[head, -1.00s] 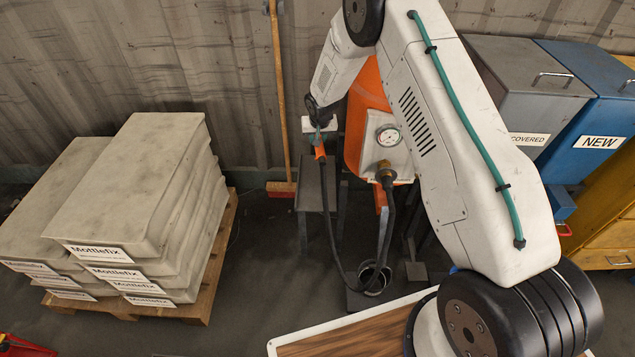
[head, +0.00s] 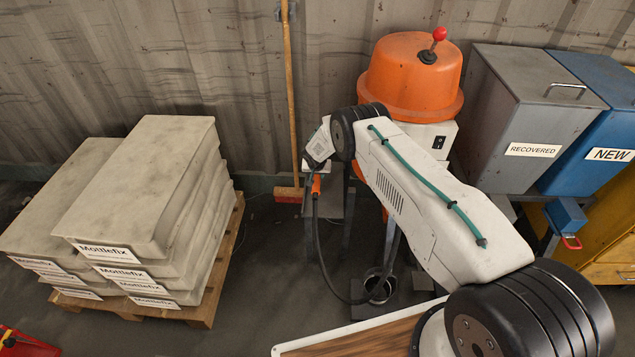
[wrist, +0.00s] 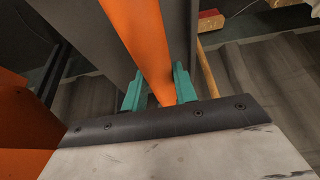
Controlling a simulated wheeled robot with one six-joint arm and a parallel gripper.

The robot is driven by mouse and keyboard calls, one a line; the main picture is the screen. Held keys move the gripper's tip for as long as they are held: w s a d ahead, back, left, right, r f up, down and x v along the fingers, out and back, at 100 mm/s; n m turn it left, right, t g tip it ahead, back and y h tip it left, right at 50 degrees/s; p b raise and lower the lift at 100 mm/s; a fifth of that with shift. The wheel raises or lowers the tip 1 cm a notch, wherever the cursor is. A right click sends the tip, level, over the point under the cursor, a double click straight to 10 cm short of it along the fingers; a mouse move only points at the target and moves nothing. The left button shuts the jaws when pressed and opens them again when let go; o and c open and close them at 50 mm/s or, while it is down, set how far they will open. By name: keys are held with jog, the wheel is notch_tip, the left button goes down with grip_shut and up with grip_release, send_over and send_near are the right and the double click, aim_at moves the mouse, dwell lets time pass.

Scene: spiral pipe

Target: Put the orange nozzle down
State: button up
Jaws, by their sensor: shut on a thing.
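The orange nozzle (head: 316,186) is at the end of a dark hose (head: 322,255) that hangs in a loop toward the floor. My gripper (wrist: 160,88) is shut on the nozzle, with a teal finger on each side of it. In the wrist view the orange nozzle (wrist: 146,42) runs up and left from between the fingers. In the head view the fingers are mostly hidden by my wrist. The nozzle is in front of a small grey stand (head: 335,205); I cannot tell whether they touch.
An orange-lidded machine (head: 410,75) stands behind my arm. A broom (head: 290,110) leans on the wall. A grey RECOVERED bin (head: 525,115) and blue NEW bin (head: 600,125) stand right. Mottlefix slabs (head: 140,190) sit on a pallet (head: 215,285) at left, with bare floor between.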

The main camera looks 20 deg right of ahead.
aim_at(317, 180)
jog(key=shift+f, duration=2)
jog(key=shift+f, duration=0.1)
jog(key=o, duration=1)
jog(key=shift+o, duration=0.2)
jog(key=shift+s+r, duration=0.1)
jog(key=shift+r, duration=0.35)
jog(key=v, duration=1.1)
jog(key=shift+s+r, duration=0.1)
jog(key=shift+r, duration=0.05)
